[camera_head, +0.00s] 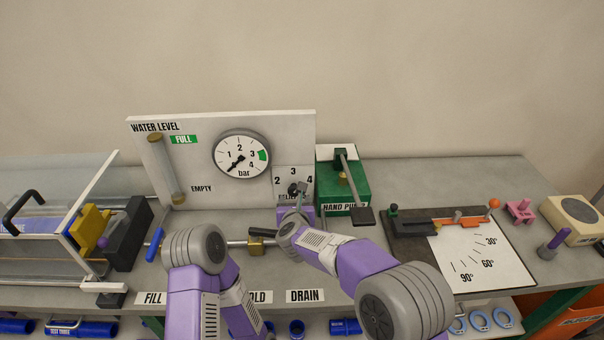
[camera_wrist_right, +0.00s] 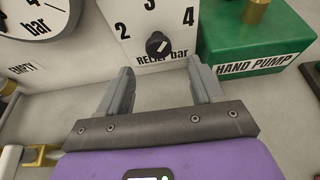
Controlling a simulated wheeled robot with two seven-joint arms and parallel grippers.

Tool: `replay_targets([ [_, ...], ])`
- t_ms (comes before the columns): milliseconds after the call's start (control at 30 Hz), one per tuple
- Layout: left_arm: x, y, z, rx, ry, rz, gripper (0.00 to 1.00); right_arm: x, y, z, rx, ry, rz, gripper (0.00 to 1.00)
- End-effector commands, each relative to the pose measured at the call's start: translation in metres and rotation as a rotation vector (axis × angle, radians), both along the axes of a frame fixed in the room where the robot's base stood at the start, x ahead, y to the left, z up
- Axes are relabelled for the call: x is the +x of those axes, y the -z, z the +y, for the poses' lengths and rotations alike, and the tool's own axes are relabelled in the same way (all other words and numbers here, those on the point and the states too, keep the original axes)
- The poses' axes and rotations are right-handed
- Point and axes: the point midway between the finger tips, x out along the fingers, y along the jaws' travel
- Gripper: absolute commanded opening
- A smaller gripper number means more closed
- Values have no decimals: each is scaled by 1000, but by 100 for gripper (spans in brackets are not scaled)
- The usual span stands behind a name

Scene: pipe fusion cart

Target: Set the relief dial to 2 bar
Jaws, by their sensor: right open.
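The relief dial is a small black knob (camera_wrist_right: 158,45) on a white panel with a scale marked 2, 3 and 4, the 2 on the left, the 3 at the top and the 4 on the right. I cannot tell for sure which number its pointer faces. My right gripper (camera_wrist_right: 160,74) is open and empty, its two fingers apart below the knob and on either side of it, not touching it in the wrist view. In the head view my right gripper (camera_head: 299,190) is in front of the relief panel (camera_head: 293,175) and partly hides the knob. My left gripper does not show; only its arm does.
A pressure gauge (camera_head: 241,155) is left of the relief panel, its needle at the low end. The green hand pump (camera_head: 343,190) stands close on the right. A brass-fitted valve (camera_head: 256,245) and the FILL and DRAIN labels (camera_head: 305,296) lie in front.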

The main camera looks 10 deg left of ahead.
Motion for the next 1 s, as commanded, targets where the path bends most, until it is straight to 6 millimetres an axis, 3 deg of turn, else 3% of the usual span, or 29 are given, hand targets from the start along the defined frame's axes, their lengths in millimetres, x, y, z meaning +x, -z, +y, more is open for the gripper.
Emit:
replay_targets([
  [167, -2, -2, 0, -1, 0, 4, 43, 5, 3, 4, -1, -4, 1, 66],
  [633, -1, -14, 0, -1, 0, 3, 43, 57, 24, 17, -2, -2, 1, 66],
  [1000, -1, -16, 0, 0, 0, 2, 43, 66, 30, 20, -1, -3, 0, 66],
])
